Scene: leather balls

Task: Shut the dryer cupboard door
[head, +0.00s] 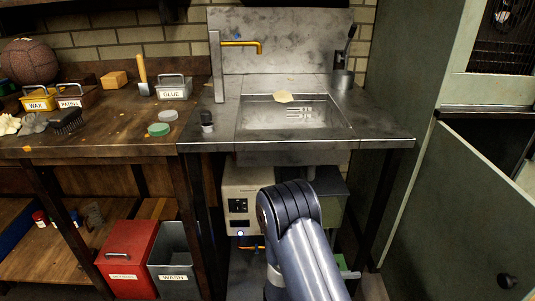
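The dryer cupboard (410,60) stands at the right edge of the head view, a tall green-grey cabinet. Its door (455,225) is a green-grey panel below the barred upper section. The door stands open: its top edge slants away from the cupboard front, and a dark gap shows behind it. A round black knob (506,281) sits on the door's visible face at the lower right. The door's far right part is cut off by the frame. My arm rises at the bottom centre, left of the door and apart from it; my gripper is not visible.
A metal sink bench (390,140) with a gold-tipped tap stands ahead. A beige unit (243,190) is beneath it. At left is a wooden workbench (95,140) with labelled tins and a ball. A red bin (127,260) and a grey wash bin (172,262) stand below.

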